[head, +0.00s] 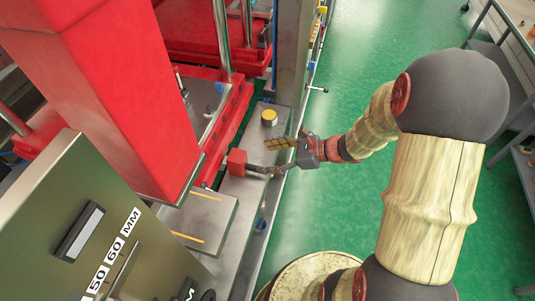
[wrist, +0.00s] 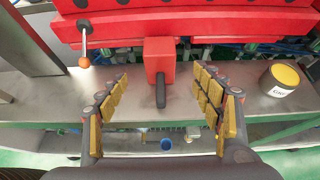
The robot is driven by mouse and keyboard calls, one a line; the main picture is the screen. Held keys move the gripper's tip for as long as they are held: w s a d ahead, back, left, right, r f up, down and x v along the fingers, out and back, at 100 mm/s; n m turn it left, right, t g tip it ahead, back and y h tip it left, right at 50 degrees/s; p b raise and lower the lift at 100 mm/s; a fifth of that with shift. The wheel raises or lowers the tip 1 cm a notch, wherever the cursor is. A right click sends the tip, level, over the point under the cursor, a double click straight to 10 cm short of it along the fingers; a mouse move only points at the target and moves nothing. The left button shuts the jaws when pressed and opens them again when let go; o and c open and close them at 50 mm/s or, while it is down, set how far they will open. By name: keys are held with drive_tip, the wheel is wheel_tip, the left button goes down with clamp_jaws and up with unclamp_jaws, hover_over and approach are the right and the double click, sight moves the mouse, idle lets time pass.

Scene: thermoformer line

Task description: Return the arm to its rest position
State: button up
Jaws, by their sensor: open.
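My arm (head: 430,200) reaches from the lower right of the head view over the green floor toward the machine's grey ledge. My gripper (head: 275,157) is at the ledge, its fingers apart. In the wrist view my gripper (wrist: 163,95) is open and empty, with yellow padded fingers at left and right. A red block with a dark handle (wrist: 160,65) lies between and beyond the fingers in that view; the red block also shows in the head view (head: 237,162). I cannot tell whether a finger touches the handle.
A yellow-topped can (head: 269,117) stands on the ledge; it is at the right in the wrist view (wrist: 281,80). The red press (head: 120,80) and a metal panel with a scale (head: 100,215) stand at the left. Green floor (head: 350,100) is open to the right, with shelving (head: 510,70) beyond.

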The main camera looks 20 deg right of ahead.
idle(0.3)
drive_tip(key=s+r+n+g+h, duration=0.1)
drive_tip(key=s+n+g+h, duration=0.4)
drive_tip(key=s+n, duration=0.85)
drive_tip(key=s+d+r+n+t+h, duration=0.1)
drive_tip(key=s+r+n+t+h, duration=0.1)
drive_tip(key=r+n, duration=0.3)
drive_tip(key=s+d+r+n+t+h, duration=0.1)
drive_tip(key=r+n, duration=0.5)
drive_tip(key=r, duration=0.7)
drive_tip(key=shift+s+r+t+h, duration=0.4)
drive_tip(key=shift+s+t+h, duration=0.1)
drive_tip(key=shift+s+h, duration=0.55)
drive_tip(key=shift+d, duration=0.1)
drive_tip(key=shift+c, duration=0.5)
